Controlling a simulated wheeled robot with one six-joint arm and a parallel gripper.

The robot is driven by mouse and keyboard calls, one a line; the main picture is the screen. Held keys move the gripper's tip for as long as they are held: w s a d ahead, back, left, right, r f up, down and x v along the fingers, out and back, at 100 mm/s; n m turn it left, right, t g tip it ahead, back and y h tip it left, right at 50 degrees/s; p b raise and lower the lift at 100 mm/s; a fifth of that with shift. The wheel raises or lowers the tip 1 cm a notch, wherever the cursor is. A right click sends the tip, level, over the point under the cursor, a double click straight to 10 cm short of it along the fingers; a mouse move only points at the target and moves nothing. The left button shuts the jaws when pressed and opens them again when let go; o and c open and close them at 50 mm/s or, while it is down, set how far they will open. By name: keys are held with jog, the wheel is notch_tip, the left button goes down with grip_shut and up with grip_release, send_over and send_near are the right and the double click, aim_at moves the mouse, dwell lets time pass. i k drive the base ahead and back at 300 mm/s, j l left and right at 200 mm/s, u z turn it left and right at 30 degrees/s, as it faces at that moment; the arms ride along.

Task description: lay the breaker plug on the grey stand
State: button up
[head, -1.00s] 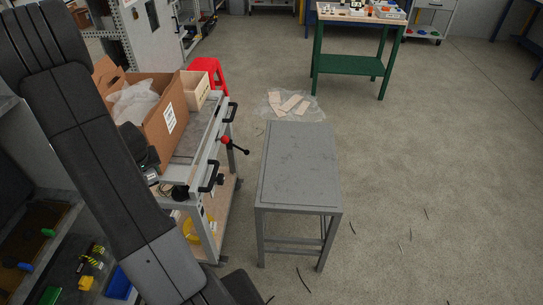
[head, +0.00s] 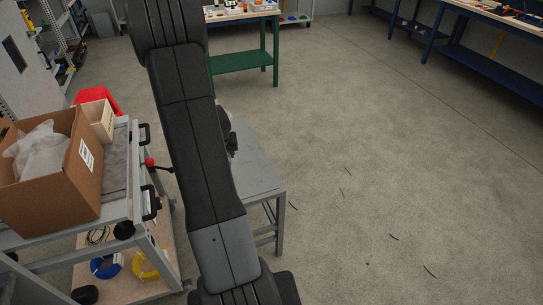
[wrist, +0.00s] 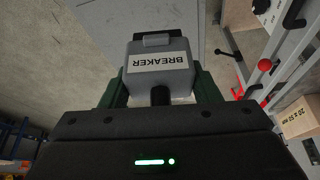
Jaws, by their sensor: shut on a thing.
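The breaker plug (wrist: 160,68) is a grey block with a white label reading BREAKER, seen upside down in the wrist view. My gripper (wrist: 160,88) is shut on it, with a dark green finger on each side. The grey stand (head: 262,172) is a small table with a flat, worn top, partly hidden behind my arm in the head view. Its top also shows in the wrist view (wrist: 108,22), behind the plug. The height of the plug above the top is hard to tell. The plug is hidden in the head view.
A grey trolley (head: 122,190) with a cardboard box (head: 75,180) and a red-knobbed lever (head: 151,162) stands left of the stand. A green workbench (head: 243,60) is behind. The floor to the right is open, with several thin dark strips on it.

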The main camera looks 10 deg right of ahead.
aim_at(236, 163)
jog(key=i+z, duration=0.1)
jog(key=z, duration=0.35)
jog(key=i+z, duration=0.1)
jog(key=z, duration=0.4)
jog(key=j+z, duration=0.15)
jog(key=z, duration=0.3)
jog(key=i+j, duration=0.55)
jog(key=j, duration=0.15)
